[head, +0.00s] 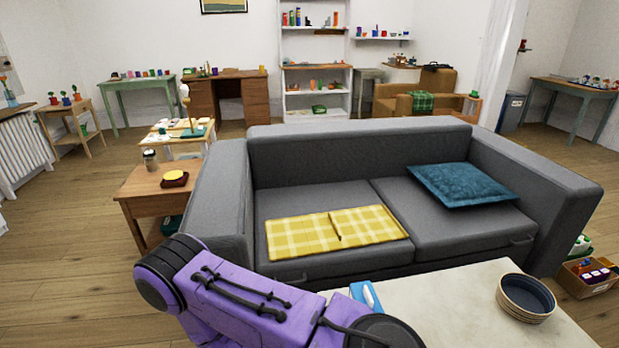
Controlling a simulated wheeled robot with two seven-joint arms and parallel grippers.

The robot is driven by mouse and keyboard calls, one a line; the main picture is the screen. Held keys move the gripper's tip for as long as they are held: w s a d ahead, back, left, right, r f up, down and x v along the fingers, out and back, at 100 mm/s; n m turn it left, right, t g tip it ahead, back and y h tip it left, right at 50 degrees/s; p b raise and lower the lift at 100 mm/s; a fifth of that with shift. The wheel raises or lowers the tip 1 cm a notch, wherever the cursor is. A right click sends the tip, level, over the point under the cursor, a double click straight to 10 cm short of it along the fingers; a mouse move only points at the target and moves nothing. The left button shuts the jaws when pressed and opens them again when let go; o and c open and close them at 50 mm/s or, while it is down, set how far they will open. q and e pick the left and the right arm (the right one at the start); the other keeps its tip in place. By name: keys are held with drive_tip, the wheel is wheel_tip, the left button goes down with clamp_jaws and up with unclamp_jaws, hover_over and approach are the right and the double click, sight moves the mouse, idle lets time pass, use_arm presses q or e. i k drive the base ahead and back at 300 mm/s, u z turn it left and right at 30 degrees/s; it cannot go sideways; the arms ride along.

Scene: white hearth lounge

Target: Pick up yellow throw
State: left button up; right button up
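The yellow throw (302,236) is a flat, checked yellow and white cloth. It lies on the seat of the grey sofa (312,150), across the left cushion and onto the edge of the right one. A dark line or fold runs near its middle. A purple arm of mine crosses the bottom of the head view, in front of the sofa and apart from the throw. Neither gripper's fingers show in this view.
A teal cushion (461,184) lies on the sofa's right seat. A pale table (450,304) with a stack of bowls (526,297) and a blue-white box (366,296) stands in front. A wooden side table (140,189) stands left of the sofa.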

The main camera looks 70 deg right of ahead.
sight(325, 232)
drive_tip(key=i, duration=1.9)
drive_tip(key=z, duration=3.9)
